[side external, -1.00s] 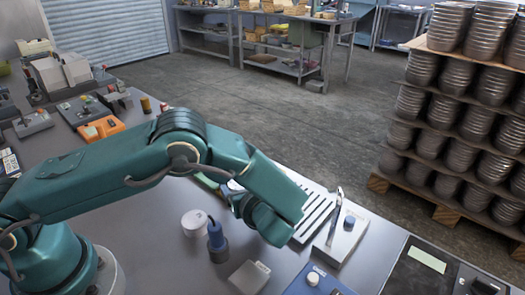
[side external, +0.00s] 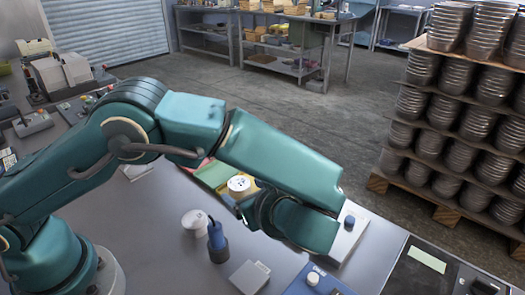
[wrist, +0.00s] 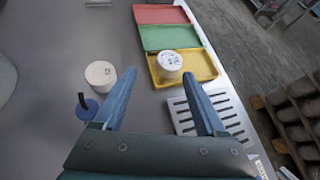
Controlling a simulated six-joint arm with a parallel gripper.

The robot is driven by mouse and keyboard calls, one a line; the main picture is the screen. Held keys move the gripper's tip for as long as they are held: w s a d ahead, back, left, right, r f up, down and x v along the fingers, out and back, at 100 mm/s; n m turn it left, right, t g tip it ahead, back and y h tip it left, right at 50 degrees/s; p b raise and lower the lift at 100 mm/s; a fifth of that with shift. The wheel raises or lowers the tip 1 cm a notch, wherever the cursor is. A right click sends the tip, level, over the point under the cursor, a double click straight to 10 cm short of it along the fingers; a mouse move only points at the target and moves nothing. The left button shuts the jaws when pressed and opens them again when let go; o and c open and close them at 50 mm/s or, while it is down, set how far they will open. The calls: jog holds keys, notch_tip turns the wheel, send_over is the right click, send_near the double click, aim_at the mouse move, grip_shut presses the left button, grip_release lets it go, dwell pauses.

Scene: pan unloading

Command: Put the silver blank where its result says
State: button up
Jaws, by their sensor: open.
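A pale round piece with dark marks on its top (wrist: 169,60) sits on the yellow tray (wrist: 207,66); it also shows in the side view (side external: 239,184). Another pale round piece (wrist: 100,73), plain on top, stands on the table to the left; it shows in the side view too (side external: 194,221). I cannot tell by colour which of them is the silver blank. A green tray (wrist: 160,37) and a red tray (wrist: 160,14) lie beyond the yellow one. My gripper (wrist: 160,80) is open and empty, its fingers pointing towards the yellow tray. Its fingertips are hidden in the side view.
A blue cylinder with a cable (side external: 217,243) stands beside the plain piece. A slotted pale plate (wrist: 222,108) lies next to the yellow tray. A grey box (side external: 249,277) and a blue box with a white knob (side external: 325,284) are near the front. Stacked pans (side external: 462,150) stand right.

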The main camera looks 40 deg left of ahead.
jog(key=s+a+r+n+h, duration=0.3)
jog(key=s+n, duration=0.4)
jog(key=n, duration=0.3)
jog(key=s+a+r+n+t+h, duration=0.1)
jog(key=s+a+r+n+h, duration=0.1)
jog(key=s+r+n+h, duration=0.4)
jog(key=n+h, duration=0.2)
jog(key=n, duration=0.3)
jog(key=shift+s+a, duration=0.35)
jog(key=shift+a, duration=0.05)
